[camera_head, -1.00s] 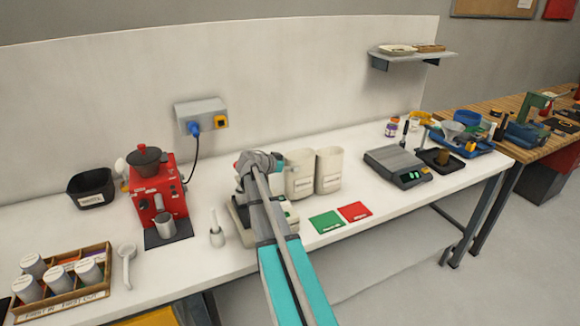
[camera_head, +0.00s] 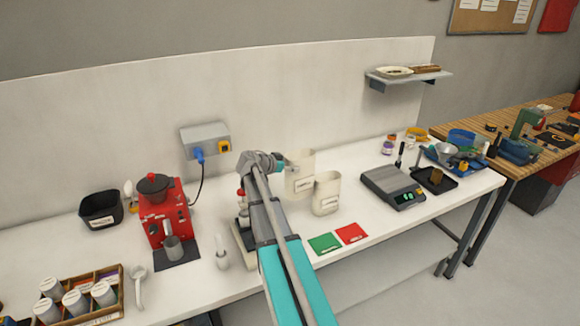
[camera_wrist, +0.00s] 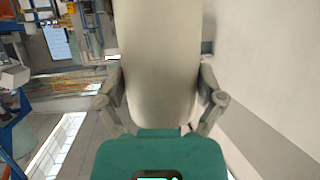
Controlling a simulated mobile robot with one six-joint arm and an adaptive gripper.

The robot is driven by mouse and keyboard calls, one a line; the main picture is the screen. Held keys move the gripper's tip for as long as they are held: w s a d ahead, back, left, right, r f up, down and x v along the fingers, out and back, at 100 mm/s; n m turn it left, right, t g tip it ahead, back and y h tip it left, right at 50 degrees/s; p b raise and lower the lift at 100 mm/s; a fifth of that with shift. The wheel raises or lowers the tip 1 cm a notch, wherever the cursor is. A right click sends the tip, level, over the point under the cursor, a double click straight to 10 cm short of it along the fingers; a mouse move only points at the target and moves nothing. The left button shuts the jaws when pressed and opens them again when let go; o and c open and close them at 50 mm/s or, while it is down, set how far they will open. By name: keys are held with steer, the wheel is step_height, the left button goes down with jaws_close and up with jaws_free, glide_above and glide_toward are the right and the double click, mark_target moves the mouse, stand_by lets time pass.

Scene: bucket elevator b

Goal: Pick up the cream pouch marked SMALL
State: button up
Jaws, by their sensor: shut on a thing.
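Two cream pouches show in the head view, each with a pale label too small to read. The left cream pouch (camera_head: 300,172) is gripped and raised above the bench. It fills the middle of the wrist view (camera_wrist: 158,60), upright between both fingers. My gripper (camera_head: 281,163) is shut on its left side; the fingers also show in the wrist view (camera_wrist: 160,105). The other cream pouch (camera_head: 327,192) stands upright on the bench, just right of and below the held one in the picture. I cannot tell which pouch is marked SMALL.
A green card (camera_head: 325,243) and a red card (camera_head: 351,233) lie in front of the pouches. A dark scale (camera_head: 392,187) stands to the right. A red coffee machine (camera_head: 163,212) and a white tool (camera_head: 222,252) are to the left. A wall shelf (camera_head: 408,77) hangs at upper right.

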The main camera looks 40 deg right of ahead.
step_height(320, 180, up, 14)
steer(key=p, duration=1.3)
